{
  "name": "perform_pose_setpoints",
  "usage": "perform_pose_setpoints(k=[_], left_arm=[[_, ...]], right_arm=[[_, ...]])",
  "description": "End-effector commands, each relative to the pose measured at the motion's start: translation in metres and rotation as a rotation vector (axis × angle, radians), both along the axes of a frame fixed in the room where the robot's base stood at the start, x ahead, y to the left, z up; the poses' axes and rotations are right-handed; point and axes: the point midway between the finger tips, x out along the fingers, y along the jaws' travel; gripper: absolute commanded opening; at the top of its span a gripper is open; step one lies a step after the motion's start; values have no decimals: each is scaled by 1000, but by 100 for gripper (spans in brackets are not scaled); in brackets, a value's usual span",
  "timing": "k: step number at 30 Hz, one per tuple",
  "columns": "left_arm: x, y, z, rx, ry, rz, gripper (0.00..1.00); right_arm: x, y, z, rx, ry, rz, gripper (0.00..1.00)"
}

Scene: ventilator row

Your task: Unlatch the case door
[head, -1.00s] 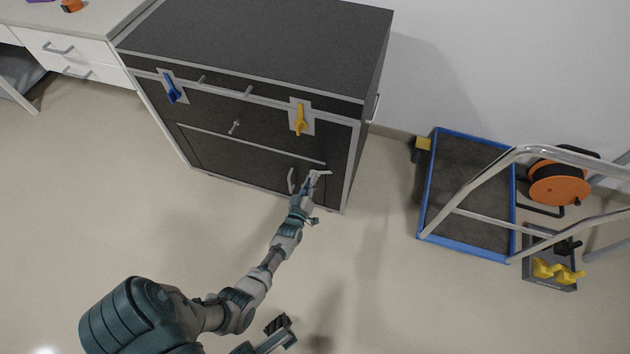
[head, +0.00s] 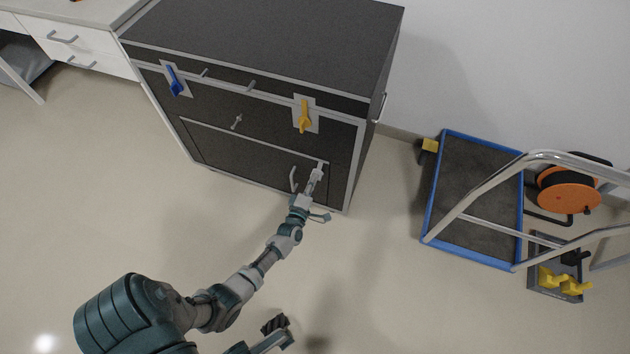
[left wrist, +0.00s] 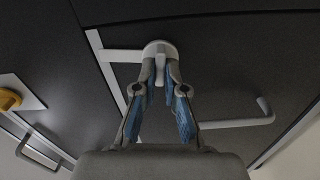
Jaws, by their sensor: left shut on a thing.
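The dark case (head: 265,45) stands against the wall, its front facing me. Its lower front panel is the door (head: 240,158), with a pale frame and a light bar handle (head: 293,179); the handle also shows in the left wrist view (left wrist: 240,123). The latch (left wrist: 160,49), light grey with a round base and small tab, sits at a corner of the door frame. My left gripper (head: 317,172) is at the door's upper right corner. In the left wrist view its fingers (left wrist: 160,82) are shut on the latch tab.
A yellow latch (head: 304,116) and a blue latch (head: 174,81) sit higher on the case front. A blue-edged cart (head: 472,200) with a metal rail stands at right, near an orange cable reel (head: 568,190). The floor before the case is mostly clear.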

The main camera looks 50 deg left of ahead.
Motion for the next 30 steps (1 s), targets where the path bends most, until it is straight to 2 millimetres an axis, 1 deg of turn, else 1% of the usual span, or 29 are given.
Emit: perform_pose_setpoints(k=[1,9,26,27,29,30], left_arm=[[0,-1,-3,-24,-8,-3,0],[0,-1,-4,-110,-60,-3,0],[0,-2,-3,-135,-74,-3,0],[0,-2,-4,-135,-74,-3,18],[0,-2,-4,-135,-74,-3,32],[0,-1,-3,-134,-75,-2,35]], right_arm=[[1,0,-1,0,-3,0,0],[3,1,0,1,-11,1,0],[3,2,2,1,-18,2,0],[3,2,2,1,-17,2,0],[3,2,1,1,-15,2,0],[3,2,1,1,-15,2,0]])
